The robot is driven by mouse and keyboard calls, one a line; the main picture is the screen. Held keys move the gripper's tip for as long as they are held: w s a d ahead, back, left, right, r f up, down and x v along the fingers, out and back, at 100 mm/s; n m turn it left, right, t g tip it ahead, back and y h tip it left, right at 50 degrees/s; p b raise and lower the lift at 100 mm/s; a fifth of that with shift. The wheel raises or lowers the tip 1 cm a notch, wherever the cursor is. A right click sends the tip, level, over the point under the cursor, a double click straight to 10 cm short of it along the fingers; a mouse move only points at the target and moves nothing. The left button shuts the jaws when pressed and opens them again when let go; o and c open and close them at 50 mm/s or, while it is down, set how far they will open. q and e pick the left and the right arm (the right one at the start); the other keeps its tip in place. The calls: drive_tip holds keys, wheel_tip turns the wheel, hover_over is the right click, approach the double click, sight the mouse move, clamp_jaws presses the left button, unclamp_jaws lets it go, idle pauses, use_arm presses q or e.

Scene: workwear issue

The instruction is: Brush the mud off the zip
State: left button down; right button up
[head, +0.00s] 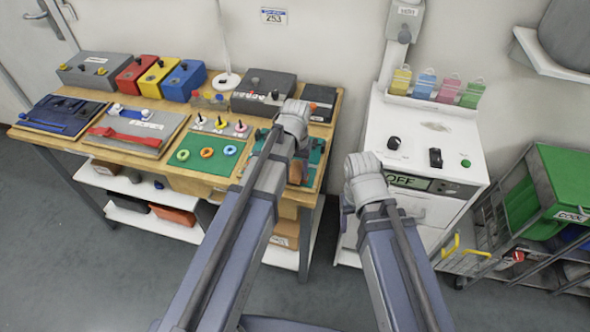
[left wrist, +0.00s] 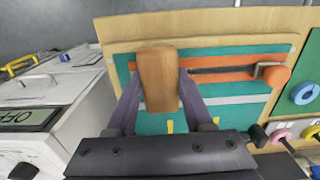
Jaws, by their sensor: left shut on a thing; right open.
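My left gripper (left wrist: 157,82) is shut on a wooden brush (left wrist: 157,65), held over the strip's left part. The brush hides what lies beneath it; bristle contact cannot be told. In the head view, my left wrist partly hides the teal board (head: 318,165). My right gripper (head: 346,212) is open beside the white cabinet, mostly hidden by its wrist.
Left of the zip board, a green board holds coloured rings (head: 207,152). Other fastener boards and coloured boxes (head: 184,80) crowd the wooden table (head: 105,142). A white cabinet (head: 425,160) reading OFF stands right of the table. A green crate (head: 560,180) is further right.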

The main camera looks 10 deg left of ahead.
use_arm(q)
drive_tip(key=shift+w+a+r, duration=0.1)
drive_tip(key=shift+a, duration=1.95)
drive_tip(key=shift+r, duration=0.1)
wheel_tip(320, 180, up, 6)
drive_tip(key=p, duration=0.6)
wheel_tip(320, 180, up, 3)
drive_tip(key=p, duration=0.3)
